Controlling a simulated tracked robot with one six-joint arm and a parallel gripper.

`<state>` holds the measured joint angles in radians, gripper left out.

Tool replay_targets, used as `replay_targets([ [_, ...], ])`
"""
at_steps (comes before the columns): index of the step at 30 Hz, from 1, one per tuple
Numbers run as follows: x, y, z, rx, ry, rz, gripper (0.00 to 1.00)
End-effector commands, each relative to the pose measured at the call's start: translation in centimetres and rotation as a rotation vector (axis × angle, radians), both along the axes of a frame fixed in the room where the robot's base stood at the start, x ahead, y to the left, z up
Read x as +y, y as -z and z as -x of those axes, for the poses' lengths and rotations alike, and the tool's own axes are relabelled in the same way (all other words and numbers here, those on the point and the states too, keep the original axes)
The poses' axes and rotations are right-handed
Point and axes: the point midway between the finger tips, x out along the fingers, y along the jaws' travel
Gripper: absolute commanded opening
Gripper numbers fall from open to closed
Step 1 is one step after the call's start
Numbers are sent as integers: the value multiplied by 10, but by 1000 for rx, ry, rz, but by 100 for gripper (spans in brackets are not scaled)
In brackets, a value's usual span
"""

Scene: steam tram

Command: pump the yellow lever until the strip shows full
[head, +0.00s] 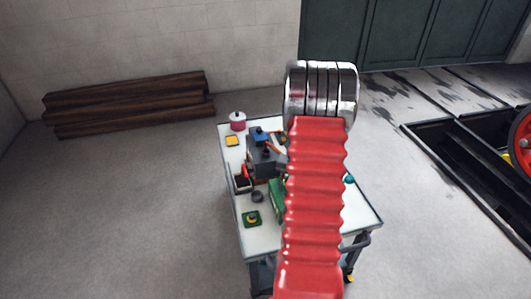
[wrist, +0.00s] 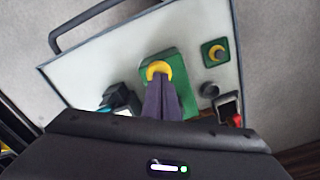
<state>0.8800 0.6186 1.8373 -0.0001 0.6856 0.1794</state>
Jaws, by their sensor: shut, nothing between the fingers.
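My gripper (wrist: 161,82) is shut and empty in the wrist view, its two dark purple-grey fingers together. Their tips overlap a round yellow part (wrist: 158,68) on a green block (wrist: 172,60); I cannot tell whether they touch it. This yellow part may be the lever's end, but no lever arm shows clearly. The green block also shows in the head view (head: 277,200), mostly hidden behind my red arm. No fill strip can be made out on the block. A small lit white bar with a green dot shows on the dark housing at the bottom of the wrist view.
The white-topped cart (head: 232,150) also holds a green pad with a yellow knob (head: 251,218), a dark cylinder (head: 257,196), a pink-and-white spool (head: 238,121) and a small open box (head: 242,184). Timbers (head: 130,105) lie by the wall. A floor pit is at right.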

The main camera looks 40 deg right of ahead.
Motion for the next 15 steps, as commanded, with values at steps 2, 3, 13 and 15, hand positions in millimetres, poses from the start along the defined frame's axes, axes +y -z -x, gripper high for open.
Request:
replay_targets([
  [2, 0, 4, 0, 0, 0, -1, 0],
  [3, 0, 5, 0, 0, 0, -1, 0],
  [13, 0, 18, 0, 0, 0, 0, 0],
  [15, 0, 21, 0, 0, 0, -1, 0],
])
